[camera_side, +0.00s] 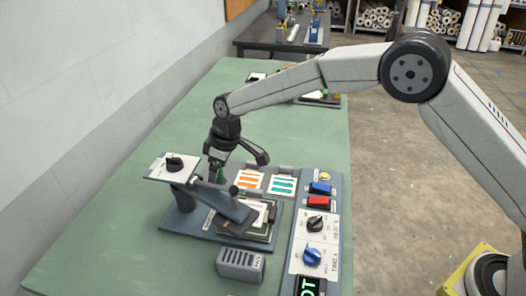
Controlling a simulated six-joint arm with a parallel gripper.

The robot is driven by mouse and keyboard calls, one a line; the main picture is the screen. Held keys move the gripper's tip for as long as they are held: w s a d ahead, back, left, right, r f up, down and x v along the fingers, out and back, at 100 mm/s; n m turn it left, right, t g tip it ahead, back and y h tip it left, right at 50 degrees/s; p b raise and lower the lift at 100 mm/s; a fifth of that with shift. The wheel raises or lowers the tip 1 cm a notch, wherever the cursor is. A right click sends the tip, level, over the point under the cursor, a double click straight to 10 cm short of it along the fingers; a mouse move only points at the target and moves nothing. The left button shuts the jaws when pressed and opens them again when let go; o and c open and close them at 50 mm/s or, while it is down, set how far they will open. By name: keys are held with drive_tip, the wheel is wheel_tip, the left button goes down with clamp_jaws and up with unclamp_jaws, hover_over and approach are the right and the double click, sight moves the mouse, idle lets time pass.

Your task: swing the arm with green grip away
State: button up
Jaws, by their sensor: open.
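The press (182,198) stands on a dark base plate on the near part of the green table. Its dark swing arm (228,203) reaches right from the column, over a small bed with a framed sheet (262,212). The green grip (220,175) shows just below my gripper, partly hidden by it. My gripper (238,165) is open, pointing down above the press. Its left finger is close to the green grip; I cannot tell whether they touch. Its right finger is spread out to the right.
A control panel (298,248) with blue and red switches, knobs and a display stands right of the press. A grey slotted block (240,264) is in front. Cards with orange (249,179) and teal (282,186) stripes lie behind. The table's far left is clear.

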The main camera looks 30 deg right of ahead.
sight(209, 183)
drive_tip(key=shift+s+a, duration=0.35)
drive_tip(key=shift+s, duration=0.1)
drive_tip(key=shift+s+a, duration=0.1)
drive_tip(key=shift+a, duration=0.05)
drive_tip(key=shift+s+a, duration=0.3)
idle(0.5)
drive_tip(key=shift+s+a, duration=0.4)
drive_tip(key=shift+a, duration=0.2)
drive_tip(key=shift+s+a, duration=0.25)
drive_tip(key=shift+a, duration=0.2)
idle(0.4)
